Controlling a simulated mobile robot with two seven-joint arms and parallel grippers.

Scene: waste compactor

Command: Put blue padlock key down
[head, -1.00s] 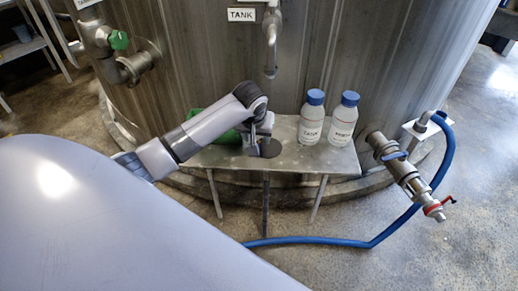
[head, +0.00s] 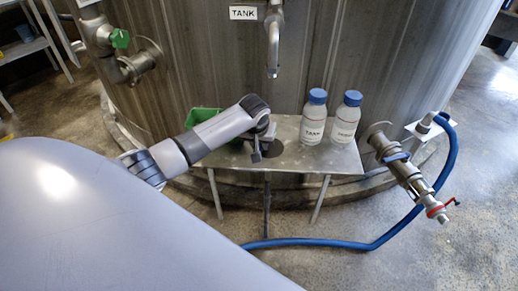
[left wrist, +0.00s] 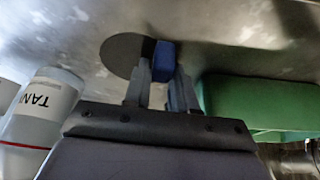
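The blue padlock key (left wrist: 163,60) shows as a small blue block between the fingertips of my left gripper (left wrist: 163,72) in the left wrist view. The fingers sit close against both its sides. Beyond them is a dark round disc (left wrist: 122,54) on the metal table; whether the key touches the surface cannot be told. In the head view my left gripper (head: 258,152) is over the table beside the same dark disc (head: 276,150), and the key cannot be made out. My right gripper is not in view.
A green bin (head: 203,117) stands left of my gripper on the metal table (head: 310,160). Two white bottles with blue caps, one labelled TANK (head: 313,118) and another (head: 345,118), stand at the right. A tap (head: 273,50) hangs above. A valve (head: 405,175) and blue hose are farther right.

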